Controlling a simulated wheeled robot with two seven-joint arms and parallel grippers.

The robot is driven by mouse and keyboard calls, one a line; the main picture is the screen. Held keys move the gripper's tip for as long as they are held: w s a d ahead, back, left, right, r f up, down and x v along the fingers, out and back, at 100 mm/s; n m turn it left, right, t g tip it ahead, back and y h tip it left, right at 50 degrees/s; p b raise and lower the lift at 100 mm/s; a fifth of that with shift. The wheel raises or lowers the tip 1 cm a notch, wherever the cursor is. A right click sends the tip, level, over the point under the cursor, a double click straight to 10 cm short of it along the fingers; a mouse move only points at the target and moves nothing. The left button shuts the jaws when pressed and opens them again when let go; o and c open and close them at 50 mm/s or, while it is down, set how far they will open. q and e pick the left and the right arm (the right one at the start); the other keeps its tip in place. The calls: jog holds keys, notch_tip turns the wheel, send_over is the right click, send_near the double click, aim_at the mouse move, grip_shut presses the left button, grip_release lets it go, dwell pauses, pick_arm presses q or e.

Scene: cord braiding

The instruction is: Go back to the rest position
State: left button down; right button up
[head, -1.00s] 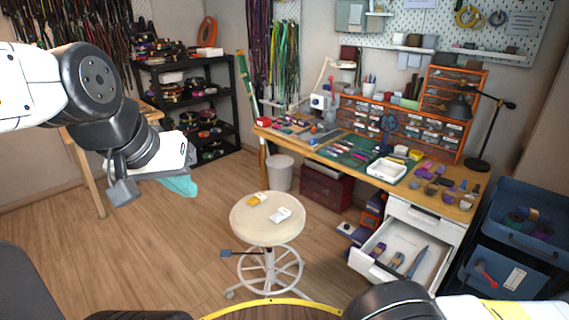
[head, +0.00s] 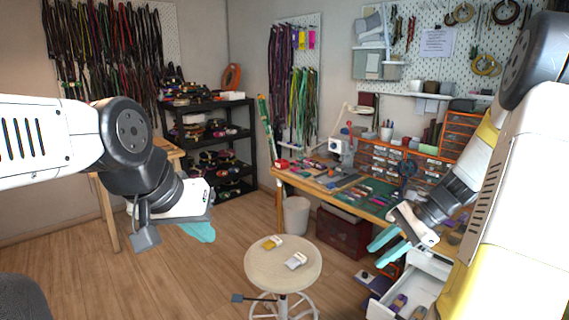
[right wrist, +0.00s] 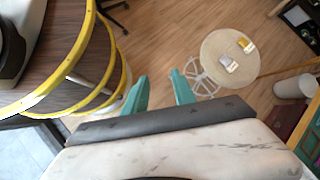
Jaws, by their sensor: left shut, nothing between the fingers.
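My left gripper (head: 200,231) hangs at the left of the head view, in front of the wooden floor. Its teal fingers look closed together and hold nothing. My right gripper (head: 385,244) is at the right of the head view, in front of the workbench edge and above the open drawer. In the right wrist view its two teal fingers (right wrist: 160,92) stand apart with only floor showing between them.
A round stool (head: 283,265) with small yellow and white items stands in the middle. The cluttered workbench (head: 300,183) is at the right, with an open white drawer (head: 412,290) below. A black shelf (head: 250,135) stands behind. Floor between left gripper and stool is clear.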

jog(key=s+a+r+n+t+h, duration=0.2)
jog(key=s+a+r+n, duration=0.2)
jog(key=s+r+n, duration=0.2)
jog(key=s+a+r+n+t+h, duration=0.3)
jog(key=s+a+r+n, duration=0.2)
jog(key=s+r+n, duration=0.2)
notch_tip(320, 180, up, 2)
jog(key=n, duration=0.3)
jog(key=shift+a+r+h, duration=0.15)
jog(key=shift+h, duration=0.15)
